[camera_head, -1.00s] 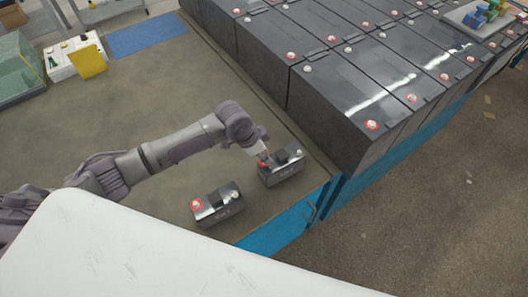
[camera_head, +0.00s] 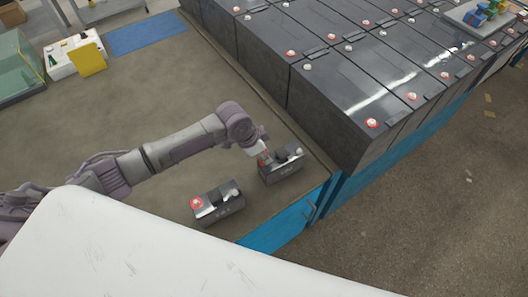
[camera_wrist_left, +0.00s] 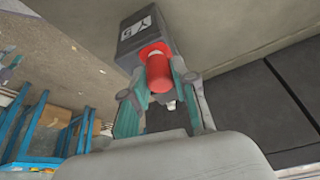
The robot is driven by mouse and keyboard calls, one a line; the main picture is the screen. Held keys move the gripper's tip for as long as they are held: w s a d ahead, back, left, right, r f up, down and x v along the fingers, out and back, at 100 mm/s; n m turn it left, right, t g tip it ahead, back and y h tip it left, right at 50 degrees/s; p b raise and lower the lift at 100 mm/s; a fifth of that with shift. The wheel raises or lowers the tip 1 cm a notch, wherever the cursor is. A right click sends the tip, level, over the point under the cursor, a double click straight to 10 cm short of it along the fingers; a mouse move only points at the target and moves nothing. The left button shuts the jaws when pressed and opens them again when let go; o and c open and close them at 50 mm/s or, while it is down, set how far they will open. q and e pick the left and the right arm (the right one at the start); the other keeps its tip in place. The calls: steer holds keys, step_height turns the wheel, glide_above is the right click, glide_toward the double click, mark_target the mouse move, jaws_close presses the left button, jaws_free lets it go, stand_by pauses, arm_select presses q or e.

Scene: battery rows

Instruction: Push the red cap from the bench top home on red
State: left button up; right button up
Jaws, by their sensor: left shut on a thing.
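My left gripper (camera_head: 265,157) is shut on a red cap, held over the left end of the right-hand small black battery (camera_head: 281,170) on the bench top (camera_head: 110,95). I cannot tell whether the cap touches the red ring. The battery's other terminal, pale, shows at its right end in the head view. My right gripper is not in view.
A second small battery (camera_head: 222,207) with red and pale terminals stands to the left, near the bench's front edge. Rows of large black batteries (camera_head: 340,85) stand beyond the bench's right edge. A blue mat (camera_head: 146,34) lies at the back; the middle of the bench is clear.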

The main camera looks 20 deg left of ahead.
arm_select(q)
steer(key=shift+f, duration=0.55)
stand_by(0.9)
steer(key=o, duration=1.3)
steer(key=shift+o, duration=0.2)
steer(key=shift+r, duration=0.2)
steer(key=shift+r+p, duration=3.4)
steer(key=shift+p, duration=0.05)
